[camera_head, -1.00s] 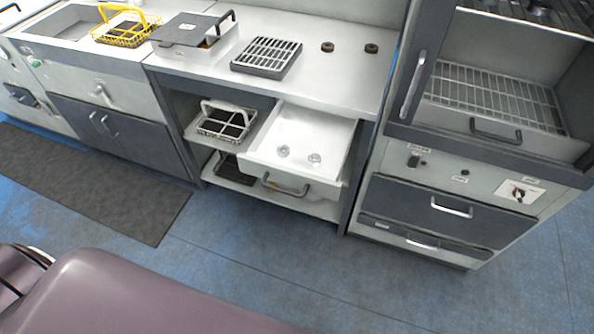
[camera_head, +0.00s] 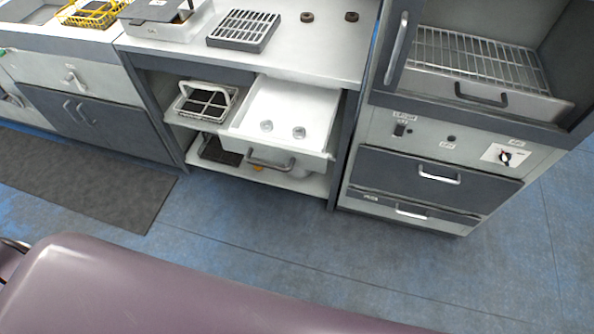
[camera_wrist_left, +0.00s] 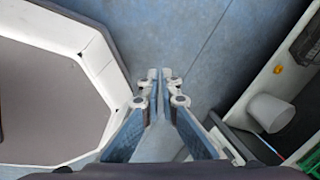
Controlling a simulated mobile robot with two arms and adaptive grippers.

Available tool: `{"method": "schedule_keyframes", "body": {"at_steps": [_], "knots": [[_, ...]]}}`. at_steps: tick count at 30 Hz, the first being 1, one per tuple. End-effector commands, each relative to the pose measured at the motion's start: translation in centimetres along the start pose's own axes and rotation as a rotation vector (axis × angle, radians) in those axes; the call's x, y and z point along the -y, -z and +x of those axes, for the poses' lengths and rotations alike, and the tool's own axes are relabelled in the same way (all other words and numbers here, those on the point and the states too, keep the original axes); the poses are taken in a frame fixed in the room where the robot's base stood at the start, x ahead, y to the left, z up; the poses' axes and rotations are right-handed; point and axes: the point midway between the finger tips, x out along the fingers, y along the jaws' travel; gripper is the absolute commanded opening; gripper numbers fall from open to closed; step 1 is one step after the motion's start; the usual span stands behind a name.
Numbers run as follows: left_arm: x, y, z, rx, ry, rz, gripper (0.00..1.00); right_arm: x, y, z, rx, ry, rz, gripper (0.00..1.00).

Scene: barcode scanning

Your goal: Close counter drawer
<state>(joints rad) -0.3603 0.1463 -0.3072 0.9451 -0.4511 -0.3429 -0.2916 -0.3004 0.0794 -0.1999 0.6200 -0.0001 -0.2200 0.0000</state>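The counter drawer (camera_head: 246,142) is white and stands pulled out under the counter in the head view. Its dark handle (camera_head: 271,162) is on the front, and two small round clear items (camera_head: 298,132) lie inside. My left gripper (camera_wrist_left: 159,74) shows only in the left wrist view, pointing at blue floor, with its fingertips together and nothing between them. It is apart from anything I can make out as the drawer. My right gripper is in neither view.
A basket (camera_head: 206,101) sits on the shelf left of the drawer. A tall cabinet (camera_head: 433,172) stands right of it. The floor (camera_head: 250,225) in front is clear, with a dark mat (camera_head: 80,180) at left. A white cup (camera_wrist_left: 270,112) shows in the wrist view.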

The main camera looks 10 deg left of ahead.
Motion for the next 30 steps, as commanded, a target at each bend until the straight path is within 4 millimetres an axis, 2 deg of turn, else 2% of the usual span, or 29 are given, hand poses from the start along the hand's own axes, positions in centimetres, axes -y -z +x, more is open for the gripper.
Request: {"method": "schedule_keyframes", "body": {"at_steps": [1, 4, 8, 11, 14, 15, 18, 22, 25, 30], "knots": [[2.1, 1.4, 0.2, -0.015, 0.066, 0.179, 0.00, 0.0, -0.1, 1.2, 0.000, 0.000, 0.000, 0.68], [6.3, 4.5, -1.3, -0.014, 0.212, 0.529, 0.00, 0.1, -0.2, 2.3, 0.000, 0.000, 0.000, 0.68], [11.5, 9.5, -5.1, 0.031, 0.442, 0.941, 0.00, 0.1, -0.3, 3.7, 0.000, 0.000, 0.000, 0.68], [15.0, 13.6, -9.5, 0.107, 0.644, 1.214, 0.00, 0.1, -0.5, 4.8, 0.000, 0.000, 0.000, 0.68], [17.9, 17.6, -15.2, 0.223, 0.861, 1.437, 0.00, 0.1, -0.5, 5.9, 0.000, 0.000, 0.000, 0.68], [18.7, 19.0, -17.7, 0.277, 0.944, 1.505, 0.00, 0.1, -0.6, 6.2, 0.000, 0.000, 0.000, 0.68], [20.3, 21.7, -23.6, 0.419, 1.127, 1.628, 0.00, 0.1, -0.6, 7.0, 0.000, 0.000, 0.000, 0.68], [21.3, 23.5, -29.5, 0.572, 1.282, 1.699, 0.00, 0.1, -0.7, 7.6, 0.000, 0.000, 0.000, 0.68], [21.7, 24.1, -31.9, 0.637, 1.341, 1.717, 0.00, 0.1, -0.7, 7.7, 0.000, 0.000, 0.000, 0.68], [22.7, 24.8, -32.6, 0.664, 1.360, 1.721, 0.00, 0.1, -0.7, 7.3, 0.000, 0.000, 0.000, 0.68]]}}
